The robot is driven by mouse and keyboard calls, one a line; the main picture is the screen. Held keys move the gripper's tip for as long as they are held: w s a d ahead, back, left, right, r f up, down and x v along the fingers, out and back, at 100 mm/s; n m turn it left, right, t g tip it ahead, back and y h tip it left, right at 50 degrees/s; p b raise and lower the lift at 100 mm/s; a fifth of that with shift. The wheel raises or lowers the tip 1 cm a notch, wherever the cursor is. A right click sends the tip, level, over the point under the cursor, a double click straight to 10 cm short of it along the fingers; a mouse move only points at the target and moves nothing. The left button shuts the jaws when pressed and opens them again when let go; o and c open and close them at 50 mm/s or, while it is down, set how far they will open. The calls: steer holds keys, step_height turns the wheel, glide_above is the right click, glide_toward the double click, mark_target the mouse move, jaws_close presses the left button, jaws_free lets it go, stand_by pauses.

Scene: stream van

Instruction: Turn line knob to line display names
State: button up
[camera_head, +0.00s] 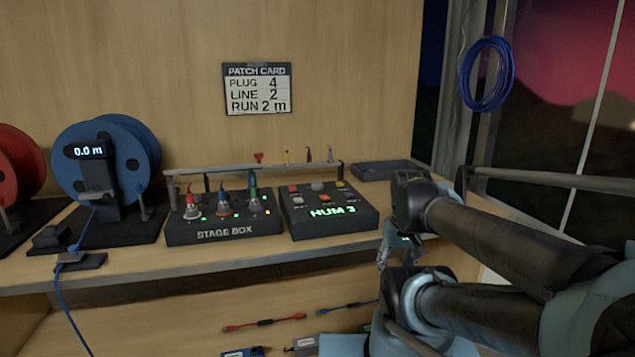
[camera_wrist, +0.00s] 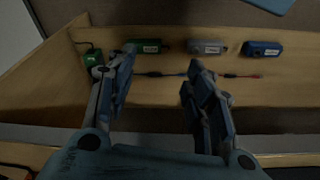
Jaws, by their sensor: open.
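A dark control box (camera_head: 335,224) stands on the bench. Its green lit display (camera_head: 332,212) reads "NUM 3". Small red, white, orange and yellow controls sit on its top, with a grey round one (camera_head: 317,186) at the back; I cannot tell for certain which is the line knob. The patch card (camera_head: 257,89) on the wall reads "PLUG 4, LINE 2, RUN 2 m". My gripper (camera_head: 384,258) is at the bench's front edge, right of the control box and apart from it. In the wrist view my gripper (camera_wrist: 153,75) is open and empty, above the lower shelf.
The stage box (camera_head: 222,231) with red, blue and green plugs stands left of the control box, a rail behind them. Blue (camera_head: 105,165) and red (camera_head: 18,163) reels stand farther left. A dark tray (camera_head: 385,169) lies behind right. Cables and small boxes lie on the lower shelf.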

steer(key=w+a+r+n, duration=0.3)
steer(key=w+r+n, duration=0.3)
steer(key=r, duration=0.5)
step_height(320, 180, up, 19)
steer(key=n+g, duration=0.2)
steer(key=n, duration=1.3)
glide_above(317, 183)
steer(key=f, duration=1.7)
steer(key=shift+w+f, duration=0.1)
steer(key=shift+w, duration=0.1)
steer(key=c, duration=1.1)
